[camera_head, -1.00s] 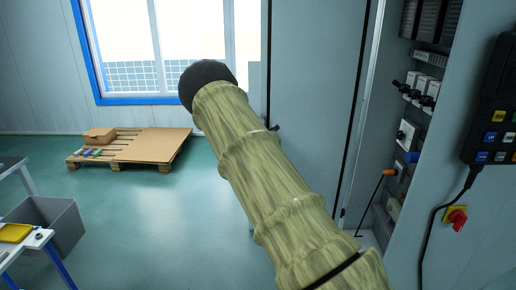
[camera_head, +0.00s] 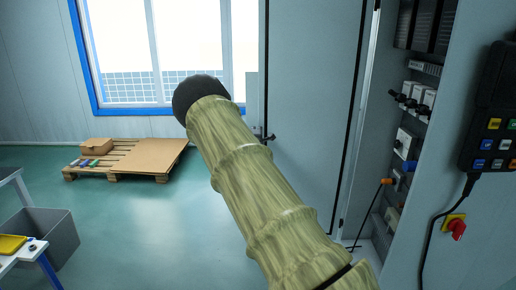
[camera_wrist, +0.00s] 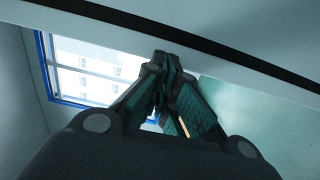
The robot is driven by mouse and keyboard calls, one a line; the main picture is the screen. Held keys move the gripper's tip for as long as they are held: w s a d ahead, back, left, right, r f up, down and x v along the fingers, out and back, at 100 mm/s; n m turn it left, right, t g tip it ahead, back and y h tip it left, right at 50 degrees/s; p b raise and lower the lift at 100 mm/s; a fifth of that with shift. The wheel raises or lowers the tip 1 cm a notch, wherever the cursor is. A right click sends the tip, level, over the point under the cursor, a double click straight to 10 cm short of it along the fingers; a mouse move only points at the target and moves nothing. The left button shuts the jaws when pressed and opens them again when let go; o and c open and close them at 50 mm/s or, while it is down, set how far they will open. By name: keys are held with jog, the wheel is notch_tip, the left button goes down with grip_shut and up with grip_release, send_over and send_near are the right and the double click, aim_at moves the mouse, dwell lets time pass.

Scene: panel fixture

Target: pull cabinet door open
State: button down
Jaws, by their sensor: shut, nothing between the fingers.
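The cabinet door (camera_head: 312,110) is a tall pale grey-blue panel with black strips along its edges. It stands swung open, with the cabinet interior (camera_head: 400,135) exposed to its right. A small dark handle or latch (camera_head: 263,136) shows at the door's left edge, partly behind my arm. In the head view my arm crosses in front of the door and my gripper cannot be made out. In the wrist view my gripper (camera_wrist: 163,62) has its fingers together and empty. Its tips are close to a pale panel with a black strip (camera_wrist: 210,45); I cannot tell whether they touch.
The cabinet holds switches and an orange-tipped lever (camera_head: 385,182). A red rotary switch (camera_head: 456,228) and a hanging keypad pendant (camera_head: 490,120) are on the right. A pallet (camera_head: 125,158), a grey bin (camera_head: 50,235) and a workbench stand left. The floor between is clear.

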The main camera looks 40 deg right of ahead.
jog(key=w+a+b+v, duration=0.1)
jog(key=b+v, duration=0.1)
jog(key=v, duration=1)
jog(key=shift+s+a+b, duration=0.2)
jog(key=shift+a+b, duration=0.1)
jog(key=shift+a, duration=0.05)
jog(key=shift+r, duration=0.1)
